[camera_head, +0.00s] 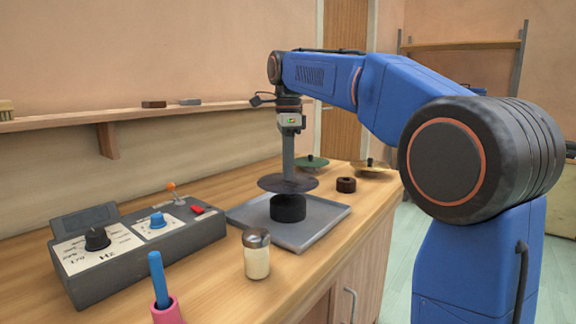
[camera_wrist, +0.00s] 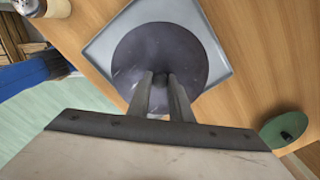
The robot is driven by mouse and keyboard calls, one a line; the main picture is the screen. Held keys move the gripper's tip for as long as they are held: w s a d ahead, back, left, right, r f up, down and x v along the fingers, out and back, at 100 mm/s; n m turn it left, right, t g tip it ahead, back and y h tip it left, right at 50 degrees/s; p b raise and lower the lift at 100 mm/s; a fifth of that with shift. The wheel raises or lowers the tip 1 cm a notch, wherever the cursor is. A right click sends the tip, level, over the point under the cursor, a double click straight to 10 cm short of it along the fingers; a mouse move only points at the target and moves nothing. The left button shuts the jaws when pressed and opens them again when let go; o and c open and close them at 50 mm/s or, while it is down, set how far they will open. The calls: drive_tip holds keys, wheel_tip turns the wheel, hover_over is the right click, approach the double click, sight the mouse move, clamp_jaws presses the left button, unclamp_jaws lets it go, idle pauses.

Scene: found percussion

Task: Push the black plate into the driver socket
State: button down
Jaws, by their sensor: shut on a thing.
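The black plate (camera_head: 272,183) is a thin dark disc, level above the driver (camera_head: 288,208), a short black cylinder standing in the grey tray (camera_head: 247,217). In the wrist view the plate (camera_wrist: 135,60) lies under my fingers, with the tray (camera_wrist: 213,42) around it. My gripper (camera_head: 288,176) points straight down, its fingers shut on the knob at the plate's centre; the wrist view shows the gripper (camera_wrist: 162,80) there too. The plate hides the driver's top and socket, so I cannot tell whether its stem is in the socket.
A control box (camera_head: 140,245) with knobs stands left of the tray. A shaker jar (camera_head: 257,255) and a blue-handled tool in a pink holder (camera_head: 166,310) stand in front. A green plate (camera_head: 311,162), a brass plate (camera_head: 365,167) and a dark ring (camera_head: 346,185) lie behind and right.

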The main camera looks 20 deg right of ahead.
drive_tip(key=shift+f, duration=0.35)
drive_tip(key=c, duration=1.5)
unclamp_jaws()
wheel_tip(320, 180, up, 12)
drive_tip(key=shift+f, duration=0.1)
